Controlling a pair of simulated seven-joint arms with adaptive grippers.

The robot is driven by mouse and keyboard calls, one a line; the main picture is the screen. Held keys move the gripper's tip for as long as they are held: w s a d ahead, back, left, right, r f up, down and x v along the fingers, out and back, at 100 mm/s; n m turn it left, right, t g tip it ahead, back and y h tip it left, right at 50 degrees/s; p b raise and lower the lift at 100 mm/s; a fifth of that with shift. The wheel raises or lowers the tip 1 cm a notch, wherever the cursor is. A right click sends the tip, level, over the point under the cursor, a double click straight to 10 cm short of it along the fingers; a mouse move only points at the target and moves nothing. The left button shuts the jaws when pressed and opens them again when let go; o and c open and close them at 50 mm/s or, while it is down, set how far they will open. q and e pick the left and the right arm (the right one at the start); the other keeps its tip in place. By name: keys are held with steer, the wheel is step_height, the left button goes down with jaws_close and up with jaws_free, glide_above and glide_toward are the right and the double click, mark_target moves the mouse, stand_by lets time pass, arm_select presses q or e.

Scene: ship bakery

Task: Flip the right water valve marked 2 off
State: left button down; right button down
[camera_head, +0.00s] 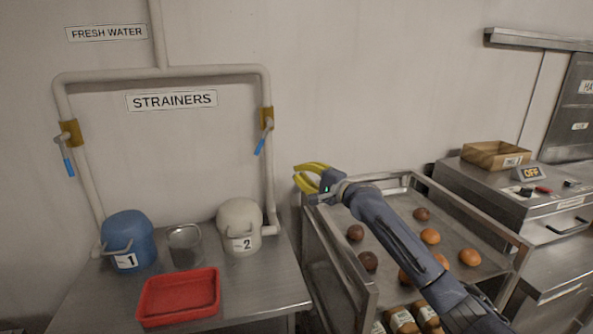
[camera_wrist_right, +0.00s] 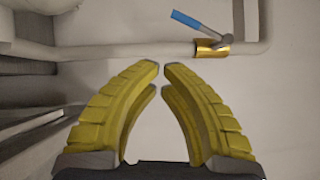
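The right water valve (camera_head: 266,117) is a brass fitting on the right vertical pipe, above the white container marked 2 (camera_head: 240,226). Its lever (camera_head: 260,146) has a blue grip and hangs down, slightly left. In the right wrist view the brass valve (camera_wrist_right: 207,50) and blue lever grip (camera_wrist_right: 186,20) show beyond the fingertips, above and to the right. My right gripper (camera_head: 296,176) has yellow fingers, is right of and below the valve, and touches nothing. Its fingertips (camera_wrist_right: 161,67) are a little apart with nothing between them. My left gripper is out of view.
A similar left valve (camera_head: 69,133) is above the blue container marked 1 (camera_head: 128,238). A metal strainer cup (camera_head: 185,243) and red tray (camera_head: 179,296) are on the steel table (camera_head: 255,296). A rack tray (camera_head: 385,195) with buns is under my right arm.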

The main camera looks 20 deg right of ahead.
steer(key=shift+d+m+t, duration=0.2)
steer(key=shift+m+t, duration=0.35)
steer(key=shift+m, duration=0.35)
steer(key=shift+d+m+t, duration=0.2)
steer(key=shift+m+t, duration=0.35)
steer(key=shift+m, duration=0.35)
steer(key=s+a+r+x, duration=0.1)
steer(key=a+x, duration=0.1)
steer(key=x, duration=1)
steer(key=shift+a+r, duration=0.2)
steer(key=shift+a, duration=0.1)
steer(key=shift+a, duration=0.1)
